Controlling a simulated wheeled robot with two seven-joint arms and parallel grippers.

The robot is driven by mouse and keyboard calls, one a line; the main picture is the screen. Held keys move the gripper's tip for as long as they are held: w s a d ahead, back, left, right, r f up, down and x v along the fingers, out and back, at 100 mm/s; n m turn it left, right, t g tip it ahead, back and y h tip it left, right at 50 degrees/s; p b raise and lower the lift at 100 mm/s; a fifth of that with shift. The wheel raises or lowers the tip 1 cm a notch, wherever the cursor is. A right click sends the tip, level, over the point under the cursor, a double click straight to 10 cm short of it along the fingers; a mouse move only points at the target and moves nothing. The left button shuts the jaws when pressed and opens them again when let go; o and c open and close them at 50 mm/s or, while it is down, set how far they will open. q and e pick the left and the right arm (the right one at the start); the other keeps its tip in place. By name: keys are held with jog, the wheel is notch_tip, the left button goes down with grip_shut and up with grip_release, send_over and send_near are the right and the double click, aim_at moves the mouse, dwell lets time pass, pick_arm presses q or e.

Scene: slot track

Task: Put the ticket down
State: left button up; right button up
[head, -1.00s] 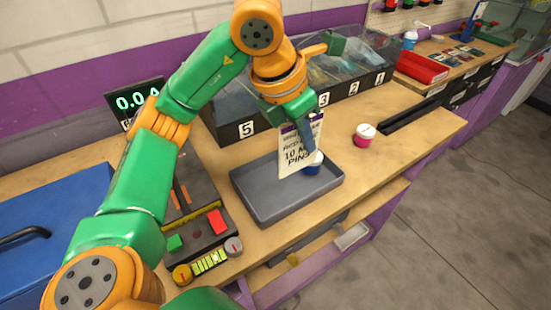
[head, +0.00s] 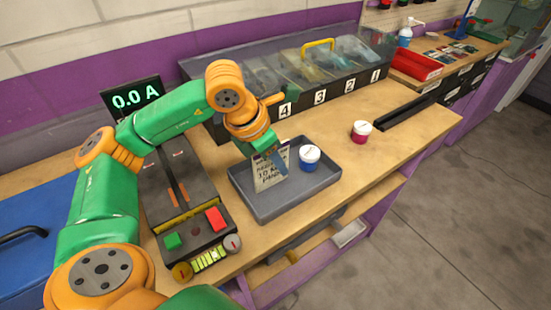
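The ticket (head: 270,173) is a pale card with dark printed text and a dark top band. My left gripper (head: 277,160) is shut on its upper part and holds it roughly upright over the left half of the grey tray (head: 290,205). Whether the ticket's lower edge touches the tray floor I cannot tell. The gripper's fingers hide part of the ticket. A blue jar with a white lid (head: 309,158) stands in the tray, to the right of the ticket. My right gripper is not in view.
Numbered clear-lidded bins (head: 300,85) line the back.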

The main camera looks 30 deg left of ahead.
pick_arm(q)
jog(key=shift+r+p, duration=0.3)
jog(key=shift+r, duration=0.05)
jog(key=v, duration=1.1)
jog(key=shift+s+r+p, duration=0.2)
jog(key=shift+r+p, duration=0.1)
jog(key=shift+r, duration=0.05)
